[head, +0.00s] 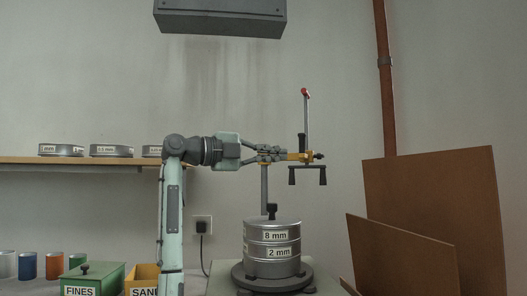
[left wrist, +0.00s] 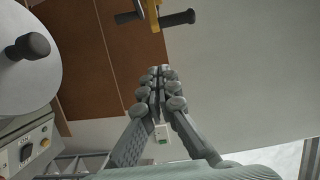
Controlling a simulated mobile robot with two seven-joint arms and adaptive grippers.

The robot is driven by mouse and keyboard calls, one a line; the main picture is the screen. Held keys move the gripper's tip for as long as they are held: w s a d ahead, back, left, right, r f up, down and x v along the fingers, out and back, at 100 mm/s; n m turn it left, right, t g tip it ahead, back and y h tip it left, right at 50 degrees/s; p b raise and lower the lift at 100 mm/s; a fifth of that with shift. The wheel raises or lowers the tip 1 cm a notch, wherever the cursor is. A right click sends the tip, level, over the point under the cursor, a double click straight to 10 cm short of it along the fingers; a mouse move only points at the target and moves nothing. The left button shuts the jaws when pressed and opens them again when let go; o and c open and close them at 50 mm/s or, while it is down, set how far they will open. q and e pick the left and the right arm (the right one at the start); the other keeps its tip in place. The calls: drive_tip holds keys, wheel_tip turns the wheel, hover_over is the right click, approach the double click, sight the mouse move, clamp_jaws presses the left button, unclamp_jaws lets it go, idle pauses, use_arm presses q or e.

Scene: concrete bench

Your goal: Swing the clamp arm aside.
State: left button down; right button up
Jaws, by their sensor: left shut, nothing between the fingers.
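The clamp arm (head: 299,157) is yellow with a black crossbar (head: 308,169) and an upright rod with a red tip (head: 305,93). It sits high on a grey post (head: 264,188) behind the sieve stack (head: 272,251), pointing right. The crossbar hangs above and right of the lid knob (head: 271,211). My left gripper (head: 283,155) is shut and empty, overlapping the arm's yellow part in the head view. In the left wrist view its closed fingertips (left wrist: 154,72) lie just short of the yellow arm (left wrist: 151,14); contact is unclear. My right gripper is out of view.
Brown boards (head: 437,215) lean on the wall at right. A shelf (head: 80,162) with sieves is at left. A green FINES box (head: 95,279) and coloured cups stand below it. A grey box (head: 220,18) hangs overhead. The wall area between the clamp and boards is clear.

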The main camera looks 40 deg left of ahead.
use_arm(q)
drive_tip(key=w+p, duration=0.2)
drive_tip(key=w, duration=0.5)
drive_tip(key=shift+w, duration=0.35)
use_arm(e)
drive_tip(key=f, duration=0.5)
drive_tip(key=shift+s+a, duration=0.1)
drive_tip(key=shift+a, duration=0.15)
